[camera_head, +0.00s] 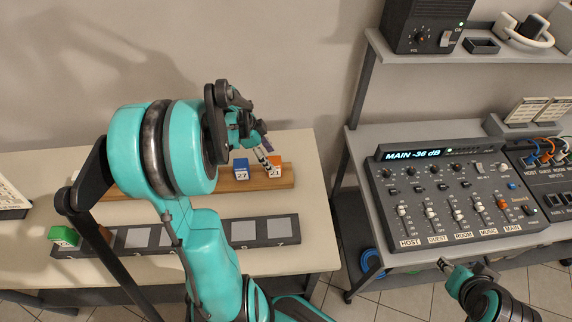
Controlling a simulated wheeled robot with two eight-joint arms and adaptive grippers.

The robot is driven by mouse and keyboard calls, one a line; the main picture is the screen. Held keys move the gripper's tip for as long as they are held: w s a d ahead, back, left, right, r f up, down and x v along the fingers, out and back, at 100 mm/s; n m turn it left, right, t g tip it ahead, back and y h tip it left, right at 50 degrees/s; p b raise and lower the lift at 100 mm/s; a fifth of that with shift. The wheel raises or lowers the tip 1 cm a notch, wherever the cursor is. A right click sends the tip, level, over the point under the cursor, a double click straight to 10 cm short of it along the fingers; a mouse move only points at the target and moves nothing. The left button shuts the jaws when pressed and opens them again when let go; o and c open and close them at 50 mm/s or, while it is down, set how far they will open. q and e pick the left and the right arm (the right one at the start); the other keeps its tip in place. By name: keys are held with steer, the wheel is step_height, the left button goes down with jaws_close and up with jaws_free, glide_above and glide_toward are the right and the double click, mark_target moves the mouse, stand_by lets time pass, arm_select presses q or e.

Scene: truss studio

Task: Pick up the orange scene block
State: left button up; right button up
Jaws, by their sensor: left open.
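The orange scene block (275,166), marked 21, stands on a wooden strip (284,182) at the back of the left table. My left gripper (266,158) is open, with its fingers just above and to the left of the orange block. I cannot tell whether a finger touches it. A blue block (241,170), marked 27, stands on the same strip just left of the gripper. My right gripper (446,266) is at the lower right, apart from the blocks, beside the mixer desk's front edge; its jaw state is unclear.
A dark tray with grey slots (270,242) lies in front of the strip, with a green block (64,237) at its left end. My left arm hides part of both. A mixer (455,195) sits on the right desk, below a shelf (410,50).

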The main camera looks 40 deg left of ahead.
mark_target(279, 167)
arm_select(q)
steer(key=b+x, duration=0.1)
steer(key=x, duration=0.3)
steer(key=b+x, duration=0.1)
steer(key=x, duration=0.2)
steer(key=shift+w+f+b, duration=0.35)
steer(key=shift+w+b, duration=0.05)
steer(key=c, duration=1.3)
